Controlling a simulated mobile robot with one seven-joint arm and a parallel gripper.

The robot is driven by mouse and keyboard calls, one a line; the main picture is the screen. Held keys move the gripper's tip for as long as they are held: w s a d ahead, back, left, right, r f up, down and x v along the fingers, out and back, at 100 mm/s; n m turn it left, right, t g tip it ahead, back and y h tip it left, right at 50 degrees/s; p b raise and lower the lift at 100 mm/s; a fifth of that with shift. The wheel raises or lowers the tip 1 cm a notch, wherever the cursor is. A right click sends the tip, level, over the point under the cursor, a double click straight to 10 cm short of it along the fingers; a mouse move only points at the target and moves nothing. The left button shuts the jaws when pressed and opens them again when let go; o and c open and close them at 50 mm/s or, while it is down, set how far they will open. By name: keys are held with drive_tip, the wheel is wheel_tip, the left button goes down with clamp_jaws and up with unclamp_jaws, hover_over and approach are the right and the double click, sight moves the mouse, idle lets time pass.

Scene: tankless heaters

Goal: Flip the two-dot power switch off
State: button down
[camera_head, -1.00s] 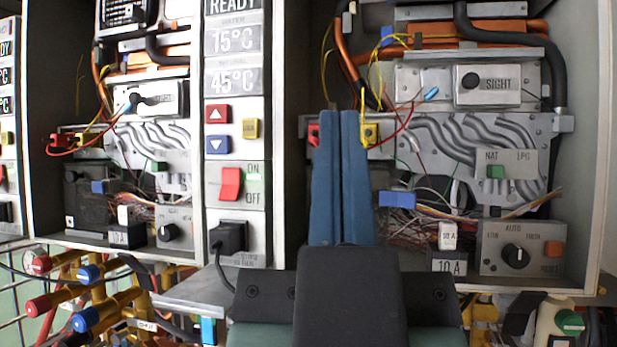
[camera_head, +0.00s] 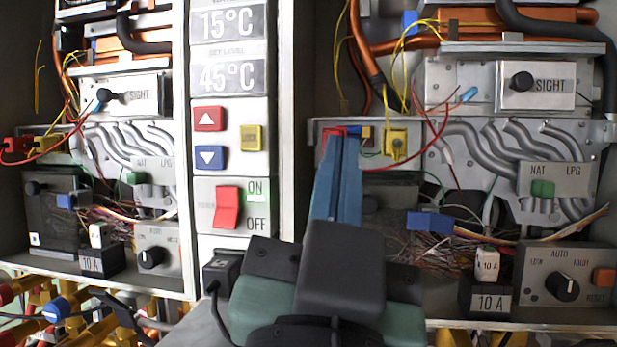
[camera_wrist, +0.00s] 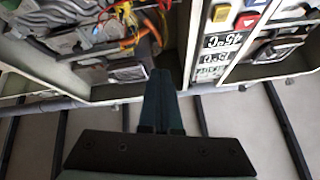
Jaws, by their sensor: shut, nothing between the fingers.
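A red rocker power switch (camera_head: 226,207) sits on the white control panel (camera_head: 235,120) left of centre in the head view, beside the words ON and OFF. I cannot make out any dots by it, nor which way it is tipped. My gripper (camera_head: 340,138) is shut and empty. In the picture its blue fingers point up, right of the panel, in front of the right-hand open heater cabinet. In the wrist view my gripper (camera_wrist: 160,72) is in the middle, with the upside-down panel display (camera_wrist: 222,41) to its right. The switch is not visible there.
Above the switch are a red up button (camera_head: 209,119), a blue down button (camera_head: 210,158) and a yellow lock button (camera_head: 251,138). A black plug (camera_head: 221,270) with a cord is below it. Open cabinets with wires and pipes flank the panel. Coloured valve handles (camera_head: 60,308) stand lower left.

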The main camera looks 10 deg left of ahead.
sight(225, 220)
drive_tip(key=w+a+r+m+g+p, duration=0.35)
drive_tip(key=a+m+g+p, duration=0.4)
drive_tip(key=p, duration=0.45)
drive_tip(key=s+a+f+m+g+p, duration=0.2)
drive_tip(key=s+a+m+g+p, duration=0.3)
drive_tip(key=s+a+m+p, duration=0.1)
drive_tip(key=shift+s+a+f+m+p, duration=0.15)
drive_tip(key=shift+s+a+m+p, duration=0.3)
drive_tip(key=shift+m, duration=0.5)
drive_tip(key=shift+w+g, duration=0.1)
drive_tip(key=shift+g, duration=0.15)
drive_tip(key=p+x, duration=0.5)
drive_tip(key=x, duration=0.9)
drive_tip(key=shift+f+b, duration=0.15)
drive_tip(key=shift+b, duration=0.25)
